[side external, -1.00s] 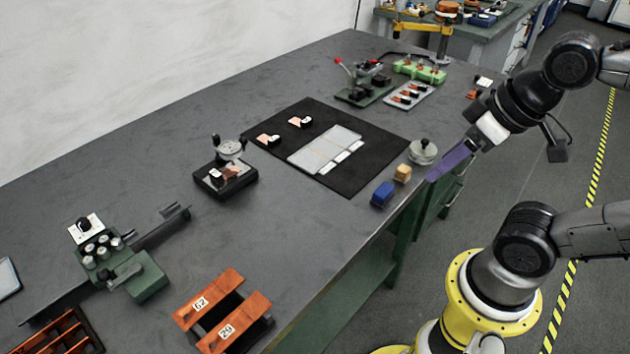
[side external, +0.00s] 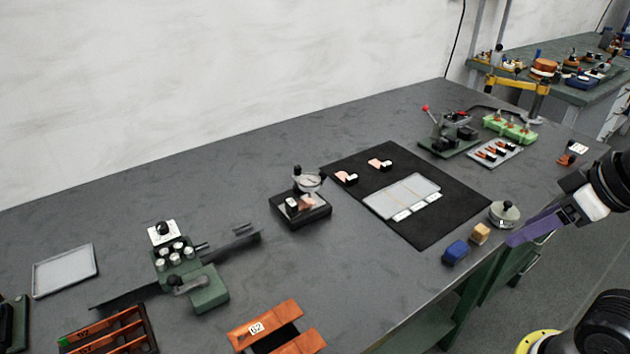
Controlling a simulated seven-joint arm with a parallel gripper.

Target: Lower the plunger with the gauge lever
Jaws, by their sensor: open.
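The gauge (side external: 309,180) has a round silver dial and stands on a black base (side external: 302,218) near the middle of the table. A small dark knob (side external: 297,170), perhaps the lever's end, shows at the dial's upper left. A copper foil piece with a white tag (side external: 292,204) lies on the base under the dial. The plunger is too small to make out, so I cannot tell its height. My gripper (side external: 512,240), with purple fingers, is open at the table's right front edge, well away from the gauge. Nothing shows between its fingers.
A black mat (side external: 440,222) with a grey plate and two foil pieces lies right of the gauge. A round knobbed weight (side external: 504,215), a blue block (side external: 455,252) and a tan block (side external: 480,233) stand near my gripper. A green fixture (side external: 205,290) stands front left.

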